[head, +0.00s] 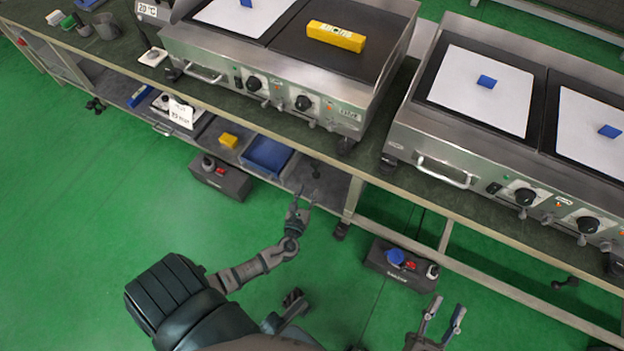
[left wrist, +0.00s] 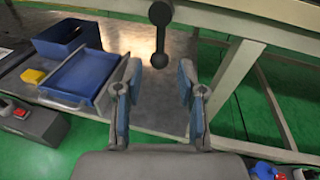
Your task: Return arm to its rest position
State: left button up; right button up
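My left gripper (head: 306,199) is stretched forward in front of the bench's lower shelf. In the left wrist view my left gripper (left wrist: 158,92) has its two fingers well apart with nothing between them. A dark round-ended lever (left wrist: 160,35) shows beyond the fingers, apart from them. My right gripper (head: 446,311) is low at the bottom of the head view, its fingers apart and empty. Two steel griddles, the left one (head: 330,105) and the right one (head: 445,172), stand on the bench top.
The lower shelf (head: 325,190) holds a blue bin (head: 266,157) and a yellow block (head: 229,140). Dark control boxes (head: 222,179) (head: 402,266) stand on the green floor. A bench leg (head: 352,197) is right of my left gripper. Open floor (head: 80,210) lies to the left.

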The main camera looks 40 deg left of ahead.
pick_arm(q)
jog(key=shift+v, duration=1)
